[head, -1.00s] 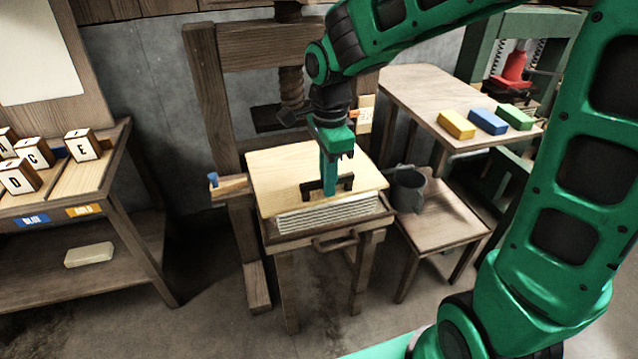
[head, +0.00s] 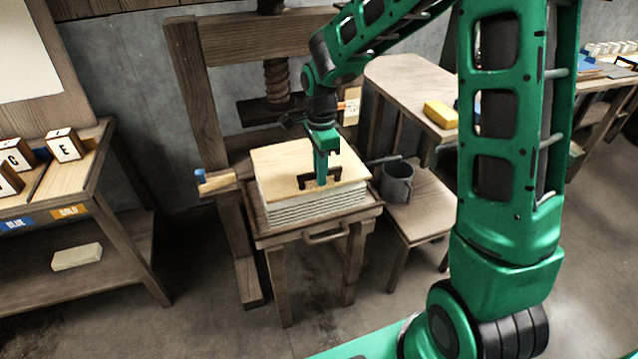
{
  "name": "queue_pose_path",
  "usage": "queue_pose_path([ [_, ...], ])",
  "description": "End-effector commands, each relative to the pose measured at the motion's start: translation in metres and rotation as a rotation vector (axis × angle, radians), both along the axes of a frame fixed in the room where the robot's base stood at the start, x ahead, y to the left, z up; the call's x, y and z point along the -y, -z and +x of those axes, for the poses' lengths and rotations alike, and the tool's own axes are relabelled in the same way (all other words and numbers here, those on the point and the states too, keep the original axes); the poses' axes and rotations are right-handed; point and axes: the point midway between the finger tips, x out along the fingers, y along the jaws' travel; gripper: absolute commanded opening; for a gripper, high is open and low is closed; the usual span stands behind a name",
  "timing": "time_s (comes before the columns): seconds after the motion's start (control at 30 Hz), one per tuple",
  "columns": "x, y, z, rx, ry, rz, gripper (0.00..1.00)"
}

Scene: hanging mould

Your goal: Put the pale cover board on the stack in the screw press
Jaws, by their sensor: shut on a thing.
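The pale cover board (head: 283,163) lies flat over the paper stack (head: 315,208), its edges roughly in line with the stack's edges. I see no clear gap between them at the front. My gripper (head: 320,178) points down and is shut on the black handle on top of the board. The stack sits on the bed of the wooden screw press (head: 203,110). The press screw (head: 277,78) and dark platen (head: 260,110) are raised behind my gripper. My arm hides part of the platen's right side.
A small stool with a grey mug (head: 397,181) stands right of the press. A side table with a yellow block (head: 440,114) is behind it. A shelf with letter blocks (head: 65,145) stands at left. The floor in front is open.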

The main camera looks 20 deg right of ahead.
Motion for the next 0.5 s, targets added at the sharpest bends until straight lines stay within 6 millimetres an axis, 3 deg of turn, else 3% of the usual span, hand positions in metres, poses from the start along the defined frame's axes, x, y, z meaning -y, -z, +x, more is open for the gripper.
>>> queue_pose_path([
  [0.27,0.000,0.034,-0.001,-0.004,0.000,0.000,0.00],
  [0.5,0.001,0.037,0.000,0.001,0.001,0.000,0.00],
])
